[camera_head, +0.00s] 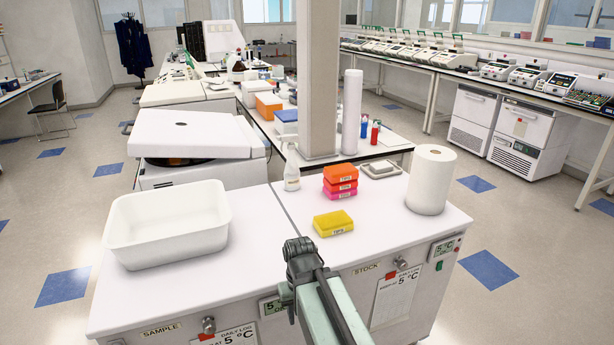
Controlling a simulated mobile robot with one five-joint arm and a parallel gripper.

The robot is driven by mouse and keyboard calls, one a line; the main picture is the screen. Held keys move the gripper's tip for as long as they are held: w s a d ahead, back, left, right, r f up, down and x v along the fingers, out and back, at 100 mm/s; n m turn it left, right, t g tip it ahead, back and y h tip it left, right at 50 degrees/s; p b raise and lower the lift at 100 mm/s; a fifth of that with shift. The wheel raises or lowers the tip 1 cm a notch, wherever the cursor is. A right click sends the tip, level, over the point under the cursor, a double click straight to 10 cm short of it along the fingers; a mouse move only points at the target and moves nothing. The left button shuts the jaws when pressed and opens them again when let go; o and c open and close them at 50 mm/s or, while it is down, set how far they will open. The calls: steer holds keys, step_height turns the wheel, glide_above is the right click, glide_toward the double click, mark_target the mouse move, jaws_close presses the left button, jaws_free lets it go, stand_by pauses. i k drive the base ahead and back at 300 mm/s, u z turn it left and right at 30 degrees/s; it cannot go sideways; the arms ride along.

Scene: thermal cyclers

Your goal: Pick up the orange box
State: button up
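An orange box (340,173) is on top of a small stack on the white bench top. Below it are a red box (341,186) and a pink box (341,194). A larger orange box (268,106) stands farther back on the long bench. My gripper (298,246) is at the front edge of the near bench, in front of the stack and apart from it. Its fingers are seen from behind, so I cannot tell whether they are open or shut.
A yellow box (333,224) lies between my gripper and the stack. A white tub (168,222) is at left, a paper roll (430,180) at right, and a white bottle (291,168) left of the stack. The bench top (250,240) is clear between the tub and yellow box.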

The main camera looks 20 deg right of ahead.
mark_target(335, 174)
steer(key=u, duration=2.85)
steer(key=k, duration=1.6)
steer(key=z, duration=1.1)
steer(key=i, duration=1)
steer(key=u, duration=0.1)
